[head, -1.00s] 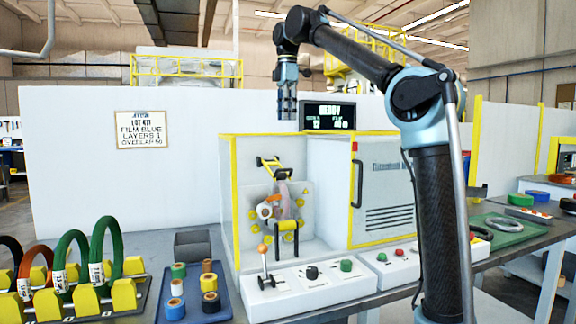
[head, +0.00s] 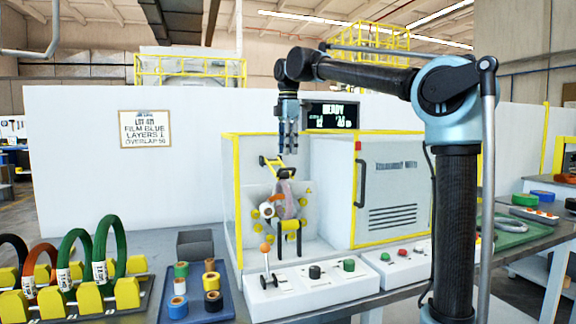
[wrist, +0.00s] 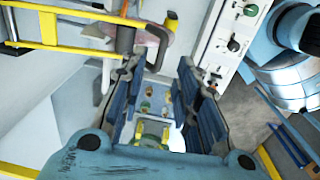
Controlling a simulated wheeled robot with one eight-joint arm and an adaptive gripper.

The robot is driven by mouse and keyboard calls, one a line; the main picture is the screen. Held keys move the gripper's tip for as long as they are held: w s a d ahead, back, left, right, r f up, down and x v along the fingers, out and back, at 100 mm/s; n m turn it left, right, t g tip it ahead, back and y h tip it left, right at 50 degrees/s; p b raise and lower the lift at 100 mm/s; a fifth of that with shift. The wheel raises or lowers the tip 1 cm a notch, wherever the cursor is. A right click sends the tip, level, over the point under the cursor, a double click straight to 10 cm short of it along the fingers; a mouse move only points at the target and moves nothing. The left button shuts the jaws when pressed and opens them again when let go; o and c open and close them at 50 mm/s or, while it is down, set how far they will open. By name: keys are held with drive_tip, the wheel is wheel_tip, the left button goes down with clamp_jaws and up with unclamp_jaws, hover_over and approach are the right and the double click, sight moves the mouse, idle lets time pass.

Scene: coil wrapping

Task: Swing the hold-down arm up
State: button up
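A yellow frame with dark parts, which looks like the hold-down arm (head: 272,162), stands tilted above the wrapping station inside the yellow-edged machine bay. In the wrist view a yellow frame (wrist: 75,28) crosses the upper left, beside a pinkish rounded part. My gripper (head: 288,150) points down just above and right of the yellow frame in the head view. In the wrist view my gripper (wrist: 157,68) has its two blue fingers spread, with nothing held between them. Whether a finger touches the frame cannot be told.
A control panel (head: 312,285) with a lever and knobs lies in front. Coils (head: 107,245) stand on a rack at left, beside a blue tray (head: 233,303) of tape rolls. A white cabinet (head: 390,190) closes the bay's right side.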

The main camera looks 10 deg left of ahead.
drive_tip(key=shift+w+f, duration=0.1)
drive_tip(key=shift+f, duration=2.75)
drive_tip(key=shift+a, duration=0.1)
clamp_jaws()
